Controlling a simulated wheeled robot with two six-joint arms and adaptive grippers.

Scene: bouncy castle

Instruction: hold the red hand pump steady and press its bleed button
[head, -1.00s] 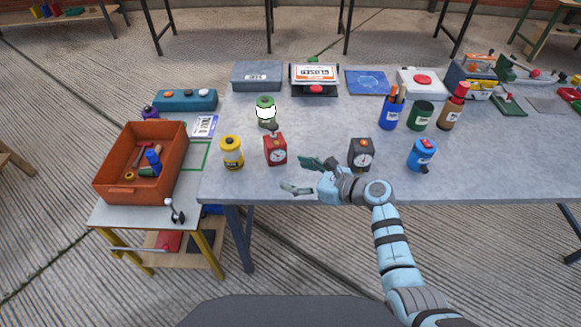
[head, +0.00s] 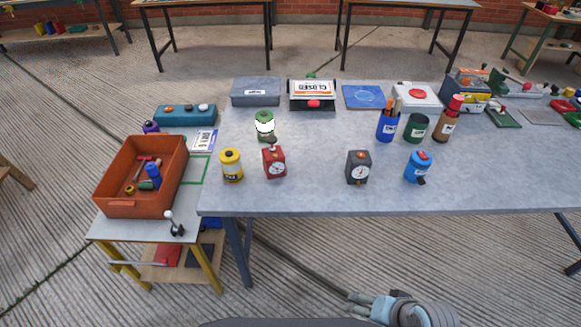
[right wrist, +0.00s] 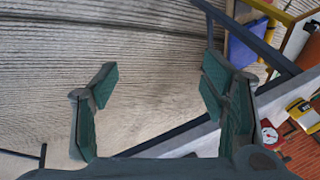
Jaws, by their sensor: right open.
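The red hand pump (head: 274,163) stands upright near the front left of the table. It has a white dial on its front and a dark top; a bleed button cannot be made out. Its red body and dial also show at the lower right in the right wrist view (right wrist: 270,134). My right gripper (right wrist: 162,82) is open and empty, its two fingers wide apart over the floor. In the head view part of my right arm shows at the bottom edge, below the table and away from the pump. My left gripper is not in view.
A yellow canister (head: 231,166) stands left of the pump, a green-and-white one (head: 265,126) behind it. A dark grey gauge box (head: 358,167) and a blue container (head: 418,166) stand to the right. An orange bin (head: 143,200) sits on the side table.

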